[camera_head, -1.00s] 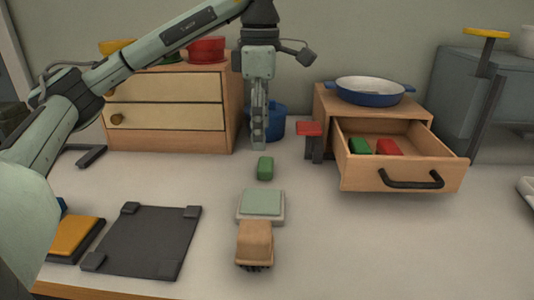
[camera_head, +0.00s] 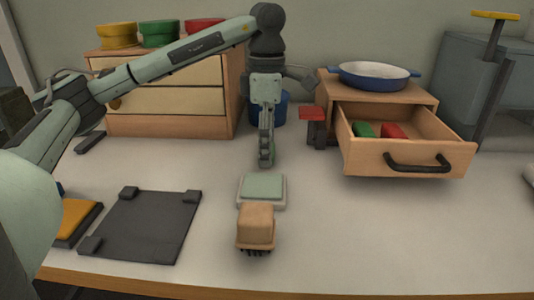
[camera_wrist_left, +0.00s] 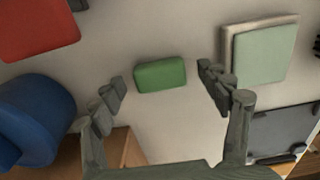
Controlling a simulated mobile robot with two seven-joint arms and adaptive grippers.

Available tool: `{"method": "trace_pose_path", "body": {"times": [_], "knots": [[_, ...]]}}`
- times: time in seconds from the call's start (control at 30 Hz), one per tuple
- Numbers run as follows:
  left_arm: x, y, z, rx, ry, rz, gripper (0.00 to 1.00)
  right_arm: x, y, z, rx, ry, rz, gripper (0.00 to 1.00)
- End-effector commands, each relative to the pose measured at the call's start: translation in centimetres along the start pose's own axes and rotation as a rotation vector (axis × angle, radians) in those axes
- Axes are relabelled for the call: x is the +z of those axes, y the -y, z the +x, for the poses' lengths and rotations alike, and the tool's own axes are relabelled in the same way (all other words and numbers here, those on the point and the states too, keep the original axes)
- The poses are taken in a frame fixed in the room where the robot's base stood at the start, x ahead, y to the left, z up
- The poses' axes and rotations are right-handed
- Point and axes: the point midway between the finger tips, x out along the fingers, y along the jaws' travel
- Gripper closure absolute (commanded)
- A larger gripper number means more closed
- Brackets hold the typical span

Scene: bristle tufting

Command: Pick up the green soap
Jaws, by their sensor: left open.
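The green soap (camera_wrist_left: 160,74) lies on the table as a small rounded block. In the left wrist view it shows between the two fingertips, with a gap on each side. In the head view my left gripper (camera_head: 266,160) points down and hides the soap. The gripper is open and empty, low over the soap; its exact height above the table is hard to tell. My right gripper is not in view.
A pale green pad (camera_head: 262,190) on a light base and a tan brush block (camera_head: 255,227) stand in front. A blue cup (camera_head: 282,110) is behind, a red-topped stand (camera_head: 313,114) to the right. The open drawer (camera_head: 405,160) holds green and red blocks.

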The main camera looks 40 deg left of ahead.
Motion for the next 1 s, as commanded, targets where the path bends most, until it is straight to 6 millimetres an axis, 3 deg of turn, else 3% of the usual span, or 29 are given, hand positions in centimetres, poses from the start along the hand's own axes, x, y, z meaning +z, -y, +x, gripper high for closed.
{"method": "trace_pose_path", "body": {"times": [0.13, 0.53, 0.83, 1.0], "knots": [[0.0, 0.0, 0.0, 0.0, 0.0, 0.0, 0.27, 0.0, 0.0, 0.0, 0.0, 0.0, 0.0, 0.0], [0.0, 0.0, -0.1, 0.0, 0.001, 0.0, 0.76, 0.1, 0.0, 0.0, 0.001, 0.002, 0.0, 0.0], [0.1, 0.0, -0.3, 0.001, 0.001, 0.001, 0.78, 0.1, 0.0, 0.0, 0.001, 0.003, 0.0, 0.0], [0.1, 0.0, -1.6, 0.001, 0.003, 0.001, 0.78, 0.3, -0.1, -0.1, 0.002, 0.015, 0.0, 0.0]]}}
